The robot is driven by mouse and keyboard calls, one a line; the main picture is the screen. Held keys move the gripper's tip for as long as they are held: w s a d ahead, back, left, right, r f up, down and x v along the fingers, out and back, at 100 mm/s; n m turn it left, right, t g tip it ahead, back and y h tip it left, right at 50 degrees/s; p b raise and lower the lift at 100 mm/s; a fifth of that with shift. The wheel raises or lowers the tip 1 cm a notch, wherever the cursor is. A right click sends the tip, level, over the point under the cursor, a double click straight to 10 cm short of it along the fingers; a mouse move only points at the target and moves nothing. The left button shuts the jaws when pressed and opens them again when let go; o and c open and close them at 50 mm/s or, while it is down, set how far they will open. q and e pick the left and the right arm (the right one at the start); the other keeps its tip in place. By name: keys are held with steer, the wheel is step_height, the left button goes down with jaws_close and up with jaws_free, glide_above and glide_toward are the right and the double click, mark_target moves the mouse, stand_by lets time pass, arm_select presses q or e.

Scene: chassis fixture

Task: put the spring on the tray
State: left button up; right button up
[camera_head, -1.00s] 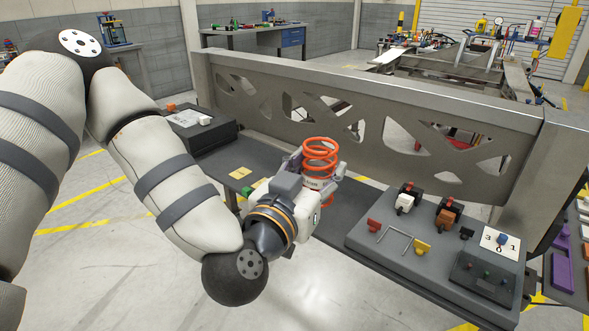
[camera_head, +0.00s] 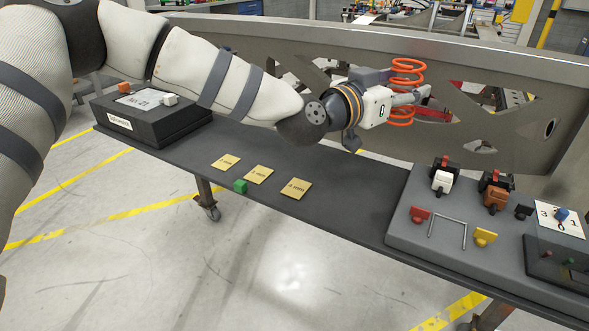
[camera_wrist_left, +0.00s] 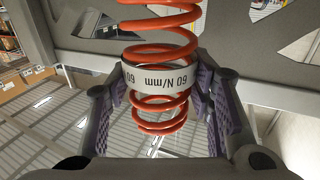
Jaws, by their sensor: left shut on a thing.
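The orange coil spring (camera_head: 406,82) is upright in my left gripper (camera_head: 408,97), high above the dark bench in front of the grey metal frame. In the left wrist view the spring (camera_wrist_left: 160,50) has a white band marked 60 N/mm, with the purple-padded fingers of the left gripper (camera_wrist_left: 160,95) closed on both sides of it. Its upper end is cut off there. Which thing is the tray is not clear; a grey raised board (camera_head: 400,232) is at the right of the bench, and a black box (camera_head: 165,131) is at its left. My right gripper is not in view.
The perforated frame (camera_head: 300,42) stands behind.

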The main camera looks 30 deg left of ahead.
arm_select(q)
steer(key=s+a+f+p, duration=0.1)
steer(key=s+a+f, duration=0.2)
steer(key=s, duration=0.5)
steer(key=s+f, duration=0.1)
steer(key=f, duration=0.2)
steer(key=s+a+f+b, duration=0.1)
steer(key=f, duration=0.2)
steer(key=s+a+f, duration=0.1)
steer(key=s+f, duration=0.1)
steer(key=f, duration=0.1)
steer(key=shift+s+f, duration=0.1)
steer(key=shift+f, duration=0.05)
steer(key=shift+r, duration=0.2)
steer(key=shift+f, duration=0.2)
steer(key=o, duration=1.5)
